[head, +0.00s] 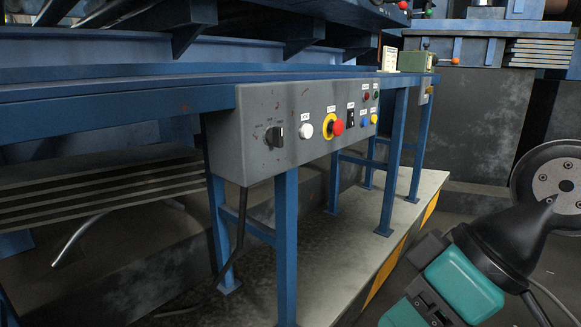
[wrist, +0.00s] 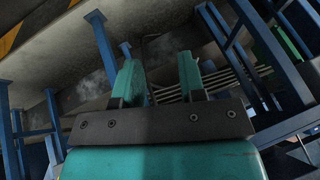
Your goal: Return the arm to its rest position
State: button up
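My gripper (wrist: 159,65) shows in the wrist view with its two teal fingers apart and nothing between them. Behind the fingers are blue posts and dark slats, with no contact visible. In the head view, a teal and black part of my arm (head: 462,283) is low at the right, in front of the platform and apart from the control panel. The fingers cannot be made out in the head view.
A grey control panel (head: 262,125) with a red button (head: 338,127) and other knobs hangs on a blue bench frame (head: 394,165). A pale platform (head: 345,230) with a yellow-striped edge lies beneath. A round dark wheel (head: 545,180) stands at the right.

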notch_tip(320, 180, up, 37)
jog(key=s+d+m+g+h+p, duration=0.1)
jog(key=s+d+h+p, duration=0.1)
jog(key=p, duration=3.6)
jog(key=shift+s+d, duration=0.2)
jog(key=shift+s, duration=0.2)
jog(key=shift+r, duration=0.1)
